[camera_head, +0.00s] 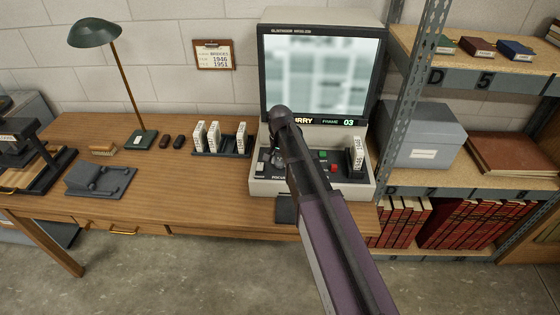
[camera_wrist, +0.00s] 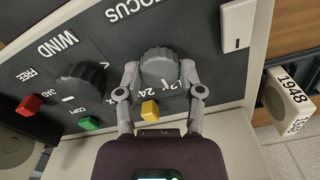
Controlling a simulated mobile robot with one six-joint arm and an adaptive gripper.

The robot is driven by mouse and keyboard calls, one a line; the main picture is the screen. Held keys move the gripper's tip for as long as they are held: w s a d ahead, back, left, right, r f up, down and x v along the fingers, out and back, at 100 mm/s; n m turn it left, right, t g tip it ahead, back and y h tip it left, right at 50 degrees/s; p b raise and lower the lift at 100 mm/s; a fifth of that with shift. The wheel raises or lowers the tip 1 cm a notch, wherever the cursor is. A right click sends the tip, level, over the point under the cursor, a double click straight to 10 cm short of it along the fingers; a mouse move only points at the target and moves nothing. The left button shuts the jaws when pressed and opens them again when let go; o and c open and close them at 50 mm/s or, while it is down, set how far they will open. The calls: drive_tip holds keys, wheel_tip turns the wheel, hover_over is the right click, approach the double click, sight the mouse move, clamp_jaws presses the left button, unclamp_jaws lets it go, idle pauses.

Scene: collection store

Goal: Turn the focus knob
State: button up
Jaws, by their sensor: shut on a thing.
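The microfilm reader (camera_head: 257,187) stands on the wooden desk, its screen (camera_head: 318,72) showing a blurred picture. The strip under the screen ends in "RRY", with "FRAME 03" beside it; my arm covers the start. The focus knob (camera_wrist: 160,62) is a round grey knob below the FOCUS lettering in the wrist view. My gripper (camera_wrist: 160,78) is shut on it, one finger on each side. In the head view my gripper (camera_head: 277,155) is at the left of the control panel, and my arm hides much of the panel.
The wind knob (camera_wrist: 80,82) sits beside the focus knob, with red (camera_wrist: 30,105), green (camera_wrist: 90,123) and yellow (camera_wrist: 150,110) buttons close by. A boxed reel marked 1948 (camera_wrist: 290,101) stands at the panel's side. A shelf upright (camera_head: 400,110) rises close to the reader's right.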

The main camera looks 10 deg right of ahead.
drive_tip(key=shift+s+n, duration=0.1)
drive_tip(key=shift+n, duration=1)
drive_tip(key=o, duration=1.2)
drive_tip(key=shift+c, duration=0.2)
